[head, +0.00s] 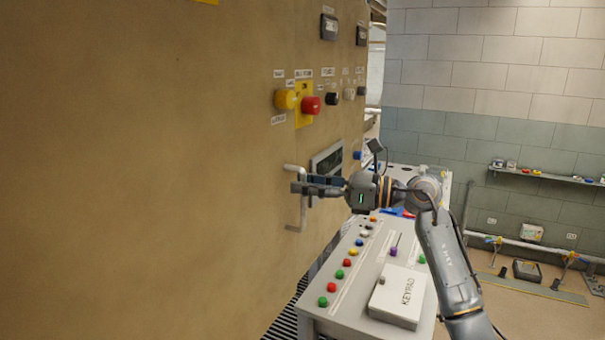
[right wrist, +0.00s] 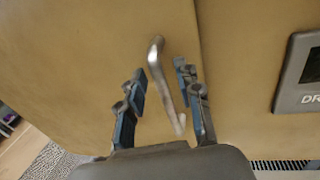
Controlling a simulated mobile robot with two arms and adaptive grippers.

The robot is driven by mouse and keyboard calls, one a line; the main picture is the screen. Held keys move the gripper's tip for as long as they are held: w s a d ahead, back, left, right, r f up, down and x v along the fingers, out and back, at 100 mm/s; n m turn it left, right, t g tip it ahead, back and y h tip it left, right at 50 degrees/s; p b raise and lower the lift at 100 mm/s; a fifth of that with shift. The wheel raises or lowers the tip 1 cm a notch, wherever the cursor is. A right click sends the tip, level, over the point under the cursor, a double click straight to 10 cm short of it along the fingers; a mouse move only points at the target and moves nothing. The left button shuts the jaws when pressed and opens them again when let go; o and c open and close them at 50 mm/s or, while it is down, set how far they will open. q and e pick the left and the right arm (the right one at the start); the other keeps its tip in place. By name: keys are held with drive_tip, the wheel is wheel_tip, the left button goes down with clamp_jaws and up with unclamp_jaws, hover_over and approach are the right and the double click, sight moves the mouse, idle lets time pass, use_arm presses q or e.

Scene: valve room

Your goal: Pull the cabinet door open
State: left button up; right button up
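The tan cabinet door (head: 150,180) fills the left of the head view and looks shut. Its bent metal handle (head: 303,212) sits near the door's right side. My right gripper (head: 305,187) reaches in from the right at the handle. In the right wrist view the handle (right wrist: 168,85) shows between the two blue-padded fingers of my right gripper (right wrist: 162,90). The fingers are apart, with gaps to the handle. The door seam runs just right of the handle on the door (right wrist: 80,50). My left gripper is not in view.
Red button (head: 311,105) and yellow knob (head: 286,99) are on the cabinet front above the handle. A wall shelf (head: 550,177) is at far right.

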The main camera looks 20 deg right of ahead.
drive_tip(key=shift+w+a, duration=0.4)
drive_tip(key=shift+a, duration=0.15)
clamp_jaws()
drive_tip(key=shift+d, duration=0.1)
